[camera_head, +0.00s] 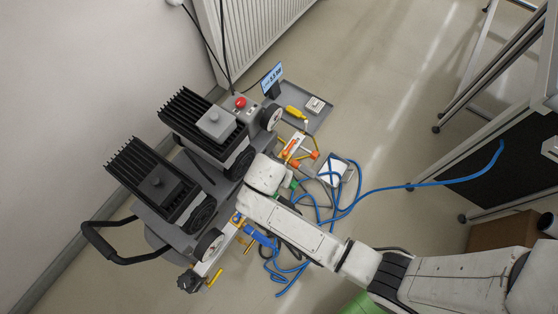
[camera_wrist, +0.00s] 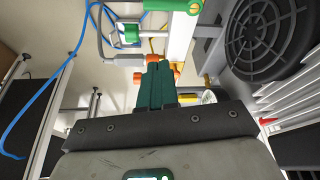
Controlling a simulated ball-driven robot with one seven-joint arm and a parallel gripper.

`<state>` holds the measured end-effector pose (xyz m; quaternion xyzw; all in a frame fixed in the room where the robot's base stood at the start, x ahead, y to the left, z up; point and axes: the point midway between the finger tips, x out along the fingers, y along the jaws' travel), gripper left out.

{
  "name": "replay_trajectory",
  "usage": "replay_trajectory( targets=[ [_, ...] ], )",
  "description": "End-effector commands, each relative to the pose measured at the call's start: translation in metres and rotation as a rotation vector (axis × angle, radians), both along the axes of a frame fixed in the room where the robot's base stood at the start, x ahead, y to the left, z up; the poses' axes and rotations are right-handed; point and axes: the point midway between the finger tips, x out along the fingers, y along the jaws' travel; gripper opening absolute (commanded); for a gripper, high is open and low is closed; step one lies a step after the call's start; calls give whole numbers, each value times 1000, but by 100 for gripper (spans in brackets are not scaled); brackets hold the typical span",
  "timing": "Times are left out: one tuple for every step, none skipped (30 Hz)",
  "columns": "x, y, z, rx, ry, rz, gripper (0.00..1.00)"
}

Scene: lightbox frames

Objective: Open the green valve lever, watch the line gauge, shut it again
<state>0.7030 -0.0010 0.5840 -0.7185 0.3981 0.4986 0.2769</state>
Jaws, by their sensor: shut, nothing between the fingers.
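In the wrist view my gripper (camera_wrist: 158,66) is shut and empty, its dark green fingers together. They point at a white pipe with orange fittings (camera_wrist: 176,68); I cannot tell whether they touch it. A green piece (camera_wrist: 130,33), perhaps the valve lever, is ahead and to the left of the fingertips, apart from them. In the head view a small green part (camera_head: 293,184) shows beside my wrist, which hides my fingers. A blue-lit display (camera_head: 272,78), possibly the line gauge, stands at the top of the machine; its digits are too small to read surely. A round white dial (camera_wrist: 209,97) is partly hidden right of my fingers.
Two finned black motors (camera_head: 195,120) stand on a wheeled cart. A grey tray (camera_head: 318,117) holds a yellow-handled tool. A blue hose (camera_head: 385,190) loops over the floor to the bench at right. A radiator (camera_head: 255,30) is behind. Upper-middle floor is clear.

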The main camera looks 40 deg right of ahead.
Motion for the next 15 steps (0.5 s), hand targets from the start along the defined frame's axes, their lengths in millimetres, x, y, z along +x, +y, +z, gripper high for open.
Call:
replay_trajectory(
  targets=[
    [-1,4,10,1,-1,2,0],
    [-2,5,15,1,-1,2,0],
    [-3,7,21,0,0,1,0],
    [-3,9,24,1,-1,2,0],
    [-3,10,28,0,-1,0,0],
    [-4,11,32,0,0,0,0],
    [-4,12,34,0,-1,0,0],
    [-4,13,36,-1,-1,0,0],
    [-5,13,38,0,0,-1,0],
    [-5,14,39,0,0,-1,0],
    [-5,14,40,0,0,-1,0],
    [-5,14,41,0,0,-1,0],
    [-5,14,41,0,0,-1,0],
    [-5,14,41,0,0,-1,0],
    [-5,14,41,0,0,-1,0]
  ],
)
